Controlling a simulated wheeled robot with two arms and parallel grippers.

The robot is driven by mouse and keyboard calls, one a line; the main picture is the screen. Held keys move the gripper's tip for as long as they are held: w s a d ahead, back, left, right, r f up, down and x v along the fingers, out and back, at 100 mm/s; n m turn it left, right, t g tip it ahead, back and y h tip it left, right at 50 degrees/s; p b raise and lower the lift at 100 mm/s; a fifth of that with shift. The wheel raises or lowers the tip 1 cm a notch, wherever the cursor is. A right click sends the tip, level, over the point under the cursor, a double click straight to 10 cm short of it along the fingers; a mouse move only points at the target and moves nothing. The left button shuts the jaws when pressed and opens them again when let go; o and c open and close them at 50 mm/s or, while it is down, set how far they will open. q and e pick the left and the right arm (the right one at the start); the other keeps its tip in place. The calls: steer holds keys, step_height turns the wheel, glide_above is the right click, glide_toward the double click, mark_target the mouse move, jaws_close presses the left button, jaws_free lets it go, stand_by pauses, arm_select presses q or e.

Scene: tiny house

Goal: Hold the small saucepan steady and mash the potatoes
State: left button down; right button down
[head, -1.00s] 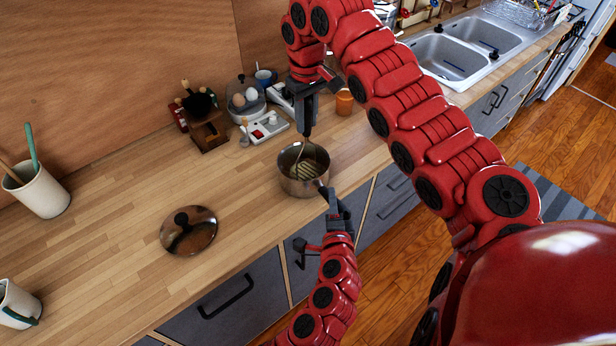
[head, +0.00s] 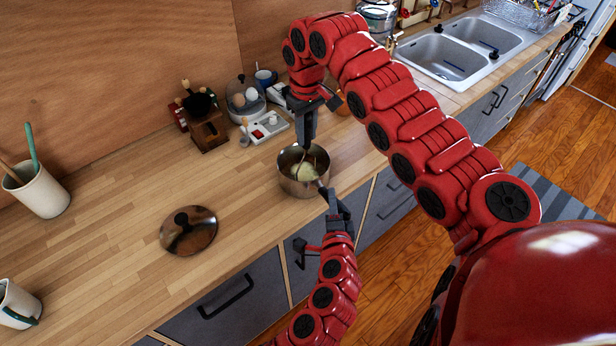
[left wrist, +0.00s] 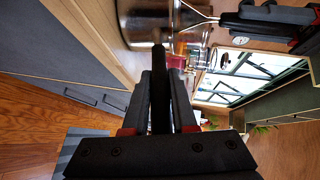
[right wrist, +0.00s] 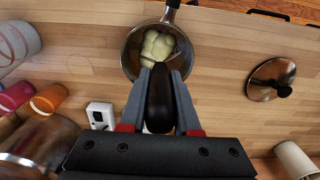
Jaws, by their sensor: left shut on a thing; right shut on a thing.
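The small saucepan (head: 304,183) stands on the wooden counter near its front edge. Pale potatoes (right wrist: 160,45) lie inside it, seen in the right wrist view. My left gripper (head: 334,200) is shut on the saucepan's dark handle; in the left wrist view the handle (left wrist: 159,65) runs between the fingers to the metal pan side. My right gripper (head: 307,138) is above the pan, shut on the masher's dark handle (right wrist: 160,100). The masher's wire part reaches down into the pan (right wrist: 128,50); its lower end is mostly hidden by the handle and potatoes.
A lid (head: 188,230) lies on the counter left of the pan. An egg holder (head: 245,100), a grinder (head: 207,130) and a white device (head: 265,128) stand behind. A utensil crock (head: 38,190) and a mug (head: 18,305) are at left. The counter around the lid is clear.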

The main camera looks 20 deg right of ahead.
mark_target(306, 118)
arm_select(q)
steer(key=shift+r, duration=0.15)
arm_select(e)
steer(key=shift+r, duration=0.1)
steer(key=shift+r, duration=2.2)
arm_select(q)
steer(key=c, duration=0.6)
jaws_free()
steer(key=shift+c, duration=0.2)
steer(key=v, duration=1.2)
